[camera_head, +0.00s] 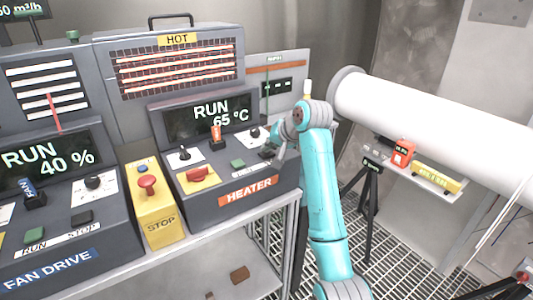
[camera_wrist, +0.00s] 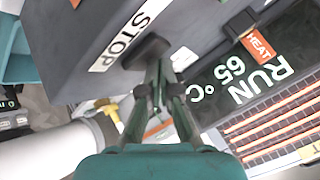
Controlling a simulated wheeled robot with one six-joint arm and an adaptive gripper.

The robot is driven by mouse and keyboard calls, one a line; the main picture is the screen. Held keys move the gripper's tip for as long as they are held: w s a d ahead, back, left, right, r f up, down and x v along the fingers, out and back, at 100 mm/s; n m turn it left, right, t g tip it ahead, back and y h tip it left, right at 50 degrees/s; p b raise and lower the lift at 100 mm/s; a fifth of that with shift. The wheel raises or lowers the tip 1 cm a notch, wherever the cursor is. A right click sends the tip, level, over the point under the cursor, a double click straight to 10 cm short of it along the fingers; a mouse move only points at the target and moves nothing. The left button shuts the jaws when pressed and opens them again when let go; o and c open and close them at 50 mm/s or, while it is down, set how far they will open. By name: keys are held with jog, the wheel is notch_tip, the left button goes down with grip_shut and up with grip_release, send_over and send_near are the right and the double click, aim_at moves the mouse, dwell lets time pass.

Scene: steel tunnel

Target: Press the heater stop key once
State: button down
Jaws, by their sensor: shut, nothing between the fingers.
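The heater console (camera_head: 247,182) stands on a bench, and its display (camera_head: 209,117) reads RUN 65 °C. In the wrist view the dark heater stop key (camera_wrist: 146,51) sits beside the white STOP label (camera_wrist: 128,35). My gripper (camera_wrist: 161,68) is shut and empty, with its fingertips at the key's edge and partly over it. I cannot tell whether they touch it. In the head view my gripper (camera_head: 274,151) is at the console's right front, and the arm hides much of that corner. The green key (camera_head: 238,164) is left of it.
A red switch on a yellow plate (camera_head: 198,175), knobs and an orange-tipped lever (camera_head: 216,134) share the heater panel. A yellow stop box (camera_head: 155,205) and the fan drive console (camera_head: 60,220) stand to the left. A white pipe (camera_head: 430,120) runs at right.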

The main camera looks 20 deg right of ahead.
aim_at(268, 154)
jog(key=shift+f, duration=0.25)
jog(key=shift+r, duration=0.2)
dwell(0.4)
jog(key=shift+r, duration=0.7)
jog(key=shift+r, duration=2.5)
